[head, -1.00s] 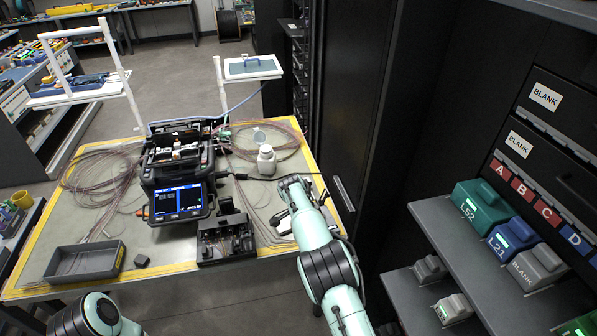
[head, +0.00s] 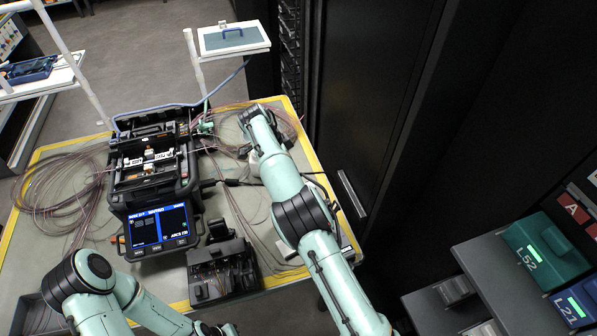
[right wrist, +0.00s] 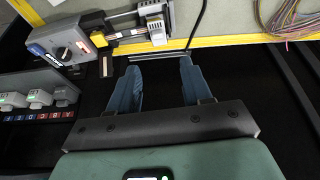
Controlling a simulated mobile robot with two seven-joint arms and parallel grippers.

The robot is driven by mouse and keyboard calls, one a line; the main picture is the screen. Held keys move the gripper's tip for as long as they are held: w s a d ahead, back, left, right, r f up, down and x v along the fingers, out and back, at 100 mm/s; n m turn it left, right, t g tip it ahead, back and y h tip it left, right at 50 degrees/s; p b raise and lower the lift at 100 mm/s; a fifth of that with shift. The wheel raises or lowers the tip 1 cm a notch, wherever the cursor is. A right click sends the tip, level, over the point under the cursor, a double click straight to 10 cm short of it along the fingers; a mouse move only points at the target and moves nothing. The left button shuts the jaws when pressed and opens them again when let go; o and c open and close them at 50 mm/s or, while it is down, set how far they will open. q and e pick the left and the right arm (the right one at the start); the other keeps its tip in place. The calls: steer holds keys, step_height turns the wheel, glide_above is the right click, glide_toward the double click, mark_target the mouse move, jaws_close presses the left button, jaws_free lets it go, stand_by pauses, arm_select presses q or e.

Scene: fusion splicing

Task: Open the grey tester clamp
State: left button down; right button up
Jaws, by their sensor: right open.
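In the right wrist view, a grey box with a dark round knob (right wrist: 66,50) is at the upper left. A silver-grey clamp-like piece (right wrist: 156,22) stands right of it, by the yellow bench edge. I cannot tell which part is the tester clamp or whether it is open. My right gripper (right wrist: 160,80) has its two blue fingers spread, empty and apart from both pieces. In the head view my right arm covers much of the bench's right side and I cannot make out the fingers. My left arm enters at lower left; its fingers are not visible.
The fusion splicer (head: 155,185) with its lit screen stands on the bench. A dark fixture (head: 222,270) sits in front of it. Coiled fibres lie on both sides. A dark cabinet (head: 375,130) and shelves with a green module (head: 545,250) bound the right.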

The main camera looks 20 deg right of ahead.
steer(key=x, duration=1.3)
steer(key=shift+s, duration=0.2)
steer(key=shift+r, duration=0.1)
jaws_close()
